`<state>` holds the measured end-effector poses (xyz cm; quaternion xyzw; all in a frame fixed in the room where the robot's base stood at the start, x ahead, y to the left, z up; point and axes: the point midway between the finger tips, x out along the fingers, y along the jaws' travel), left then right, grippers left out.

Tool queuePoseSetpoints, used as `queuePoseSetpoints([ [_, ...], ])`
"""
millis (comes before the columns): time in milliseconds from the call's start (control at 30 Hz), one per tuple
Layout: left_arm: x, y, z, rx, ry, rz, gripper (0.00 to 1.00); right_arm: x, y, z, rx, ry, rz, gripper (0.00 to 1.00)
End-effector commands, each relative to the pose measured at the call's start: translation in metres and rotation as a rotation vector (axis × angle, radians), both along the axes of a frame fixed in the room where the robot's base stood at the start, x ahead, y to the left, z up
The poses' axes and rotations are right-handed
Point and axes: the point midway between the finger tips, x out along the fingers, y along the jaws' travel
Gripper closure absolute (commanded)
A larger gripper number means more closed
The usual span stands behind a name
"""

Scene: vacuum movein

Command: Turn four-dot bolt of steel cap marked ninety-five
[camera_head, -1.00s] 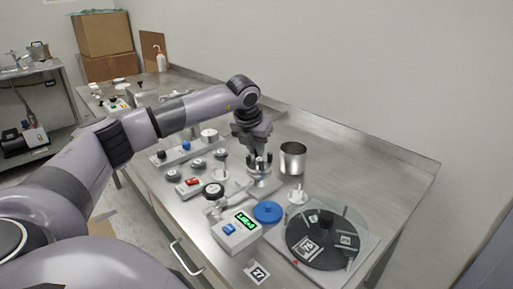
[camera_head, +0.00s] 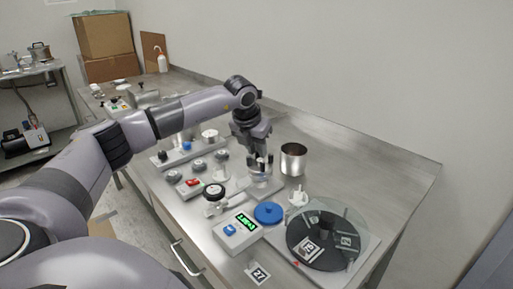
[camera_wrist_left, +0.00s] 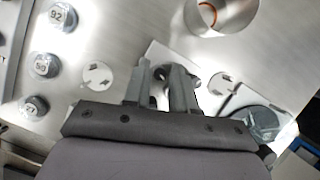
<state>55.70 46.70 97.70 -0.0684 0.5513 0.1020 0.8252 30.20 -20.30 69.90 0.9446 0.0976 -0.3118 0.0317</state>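My left gripper (camera_head: 261,163) points down over a low steel fitting (camera_head: 260,182) on a flat plate in the middle of the bench. In the left wrist view its two fingers (camera_wrist_left: 164,75) stand close together with a small gap. A small dark and shiny part (camera_wrist_left: 161,76) shows between them; I cannot tell whether they grip it. Grey caps with numbered tops stand in a row in the wrist view: one marked 92 (camera_wrist_left: 63,16), a middle one (camera_wrist_left: 45,65) with a blurred number, and one (camera_wrist_left: 35,107) that seems to read 27. I cannot read ninety-five or find four dots on any cap.
A steel cup (camera_head: 292,160) stands just right of the gripper. A blue disc (camera_head: 268,213), a gauge box with a green display (camera_head: 238,231) and a dark round plate under a clear cover (camera_head: 325,252) lie nearer. The bench's back right is clear.

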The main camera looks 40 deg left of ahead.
Motion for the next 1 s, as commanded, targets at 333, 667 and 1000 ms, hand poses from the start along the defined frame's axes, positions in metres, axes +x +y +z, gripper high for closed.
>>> queuePoseSetpoints([
  [333, -0.01, -0.002, 0.025, 0.001, -0.005, 0.0, 0.74, 0.0, 0.0, -0.003, 0.0, 0.0, 0.0, 0.24],
  [667, -0.026, -0.006, 0.064, 0.0, -0.001, 0.001, 0.74, 0.0, 0.0, -0.006, 0.0, 0.0, 0.0, 0.24],
  [1000, -0.027, -0.007, 0.066, 0.0, 0.0, 0.0, 0.74, 0.0, 0.0, -0.006, 0.0, 0.0, 0.0, 0.24],
])
